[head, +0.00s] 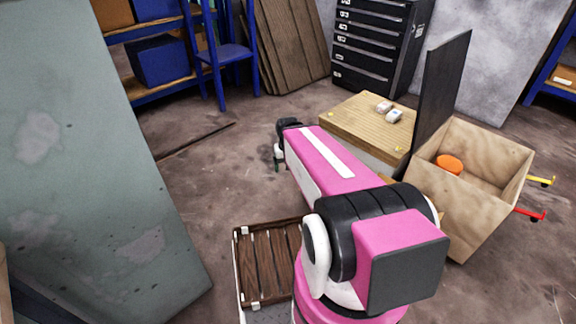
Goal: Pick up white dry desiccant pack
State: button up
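Two small pale packs lie side by side on the light wooden top of a low table (345,124). The nearer pack (394,116) looks white-grey. The farther pack (383,107) looks white with a pinkish-brown tint. They are too small to read or to tell for certain which is the dry desiccant. My pink and black arm reaches forward, and my gripper (277,160) hangs at its far end, left of the table and apart from the packs. Its fingers are small and partly hidden, so I cannot tell whether they are open.
A tall dark panel (440,90) stands upright along the table's right side. Right of it is an open wooden box (470,205) with an orange round thing (449,164) inside. Yellow and red handles stick out at the right. Open floor lies left of the table.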

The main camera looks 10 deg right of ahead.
aim_at(391, 117)
jog(key=z, duration=1.35)
